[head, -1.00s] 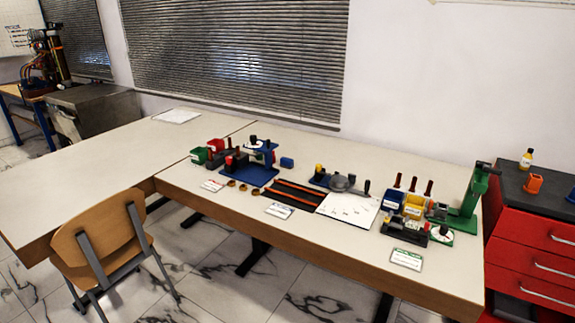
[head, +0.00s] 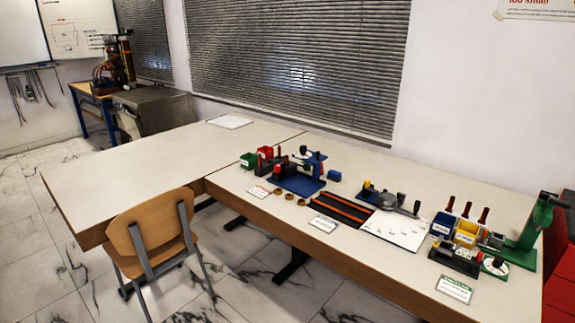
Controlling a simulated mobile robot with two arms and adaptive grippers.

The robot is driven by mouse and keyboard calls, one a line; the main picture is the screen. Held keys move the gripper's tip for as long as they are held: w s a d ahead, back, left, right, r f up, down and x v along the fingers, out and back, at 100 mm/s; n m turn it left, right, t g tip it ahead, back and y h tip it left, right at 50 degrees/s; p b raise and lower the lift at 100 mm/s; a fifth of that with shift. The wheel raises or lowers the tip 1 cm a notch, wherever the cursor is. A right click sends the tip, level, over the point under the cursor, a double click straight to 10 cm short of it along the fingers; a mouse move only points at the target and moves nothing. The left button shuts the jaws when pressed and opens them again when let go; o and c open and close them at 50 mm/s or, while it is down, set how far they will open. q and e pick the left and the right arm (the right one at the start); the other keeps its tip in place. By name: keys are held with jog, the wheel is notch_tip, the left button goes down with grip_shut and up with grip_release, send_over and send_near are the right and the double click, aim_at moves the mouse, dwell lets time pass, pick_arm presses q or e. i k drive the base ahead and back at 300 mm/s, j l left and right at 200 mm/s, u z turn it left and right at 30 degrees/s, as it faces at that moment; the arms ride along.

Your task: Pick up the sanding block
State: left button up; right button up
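I cannot tell for sure which thing is the sanding block at this distance. A small blue block (head: 334,176) lies on the white-topped workbench (head: 225,185), just right of a blue fixture (head: 298,182) with black and red parts. It is apart from the fixture. Neither of my grippers shows in the head view.
A wooden chair (head: 150,238) stands at the bench's front left. Several gauges and bins crowd the bench's right half, with a black mat (head: 341,211), a white sheet (head: 395,229) and a green press (head: 535,235). The bench's left part is mostly clear.

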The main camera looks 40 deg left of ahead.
aim_at(333, 175)
jog(key=u, duration=1.05)
